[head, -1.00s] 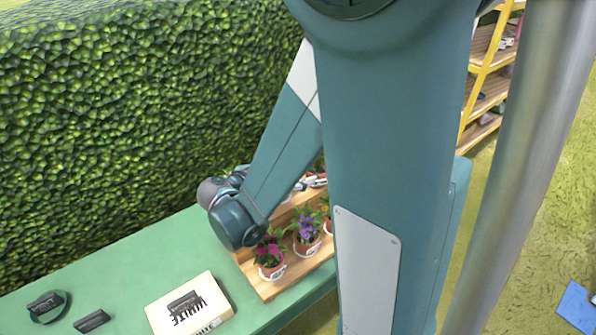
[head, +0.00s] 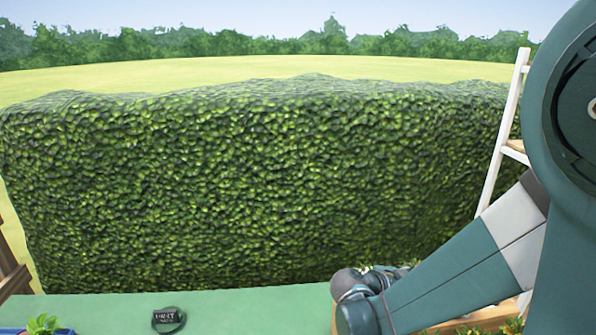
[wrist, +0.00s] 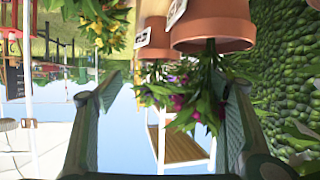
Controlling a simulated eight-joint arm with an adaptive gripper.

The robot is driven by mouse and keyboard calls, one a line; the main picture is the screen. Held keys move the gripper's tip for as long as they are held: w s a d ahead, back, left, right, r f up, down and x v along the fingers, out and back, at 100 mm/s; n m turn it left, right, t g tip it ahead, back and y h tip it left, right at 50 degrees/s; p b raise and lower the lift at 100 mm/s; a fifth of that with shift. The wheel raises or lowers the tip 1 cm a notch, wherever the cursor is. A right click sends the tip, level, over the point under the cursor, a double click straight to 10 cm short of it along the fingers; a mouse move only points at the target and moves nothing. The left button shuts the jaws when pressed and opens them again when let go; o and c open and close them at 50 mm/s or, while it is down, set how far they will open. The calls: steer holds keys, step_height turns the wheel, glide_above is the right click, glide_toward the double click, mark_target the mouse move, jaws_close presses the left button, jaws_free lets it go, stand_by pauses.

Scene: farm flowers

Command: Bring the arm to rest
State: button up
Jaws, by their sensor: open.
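My gripper (wrist: 173,82) shows in the wrist view with its two dark green fingers wide apart, one on the left and one on the right. The wrist picture is upside down. Terracotta pots with flowers hang from its top edge; the nearest pot (wrist: 213,22) has a pink-flowered plant (wrist: 195,103) that appears between the fingers, near the right one. I see no grip on it, and whether they touch cannot be told. In the head view my arm is folded at the lower right over the table (head: 235,303); the gripper itself is hidden there.
A wooden plant stand (head: 470,318) is partly hidden behind my arm. A tall hedge (head: 250,180) runs behind. A white ladder shelf (head: 503,140) stands right.

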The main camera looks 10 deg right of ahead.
steer(key=w+n, duration=0.1)
steer(key=w+a+r+n+y, duration=0.1)
steer(key=n, duration=0.1)
steer(key=shift+r+n+t, duration=0.3)
steer(key=shift+a+r+n+y, duration=0.15)
steer(key=shift+a+n+y, duration=0.15)
steer(key=shift+n+y, duration=0.1)
steer(key=shift+s+a+n+t+y, duration=0.3)
steer(key=shift+s+a+n+y, duration=0.2)
steer(key=shift+a+n+y, duration=0.15)
steer(key=s+a+r+n+t+y, duration=0.1)
steer(key=s+a+r+n+y, duration=0.1)
steer(key=s+a+n+y, duration=0.3)
steer(key=s+a+r+n+t+y, duration=0.2)
steer(key=s+a+n+y, duration=0.3)
steer(key=a, duration=0.9)
steer(key=shift+s+r, duration=0.45)
steer(key=shift+s, duration=1.4)
